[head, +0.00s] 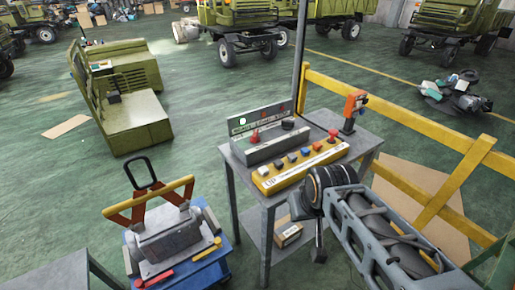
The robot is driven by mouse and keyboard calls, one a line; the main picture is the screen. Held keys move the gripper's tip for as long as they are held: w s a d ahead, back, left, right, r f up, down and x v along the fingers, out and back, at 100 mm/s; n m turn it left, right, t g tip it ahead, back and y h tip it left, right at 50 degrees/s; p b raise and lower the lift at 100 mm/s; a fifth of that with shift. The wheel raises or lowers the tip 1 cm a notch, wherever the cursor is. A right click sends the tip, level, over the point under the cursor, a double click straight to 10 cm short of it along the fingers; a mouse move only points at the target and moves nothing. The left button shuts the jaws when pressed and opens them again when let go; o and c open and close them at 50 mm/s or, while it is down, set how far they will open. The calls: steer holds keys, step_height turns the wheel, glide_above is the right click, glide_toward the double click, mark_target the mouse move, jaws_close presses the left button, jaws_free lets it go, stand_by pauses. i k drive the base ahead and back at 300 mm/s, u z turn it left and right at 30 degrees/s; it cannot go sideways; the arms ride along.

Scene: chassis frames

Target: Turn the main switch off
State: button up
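A grey control panel (262,149) stands on a grey metal table in the head view. On it are a red-topped lever (255,136), a dark knob (288,124) and a small green light (242,121). Its back plate carries lettering too small to read. I cannot tell for sure which control is the main switch. In front lies a yellow box (300,167) with a row of coloured buttons.
A yellow railing (430,203) runs behind and right. A small carton (288,235) lies on the table's lower shelf. Green vehicles stand farther back. Open green floor lies to the left.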

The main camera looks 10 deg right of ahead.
mark_target(255, 138)
steer(key=u, duration=0.05)
steer(key=k, duration=0.4)
steer(key=z, duration=1.1)
steer(key=i, duration=0.85)
steer(key=u, duration=1.95)
steer(key=i, duration=0.5)
steer(key=z, duration=0.05)
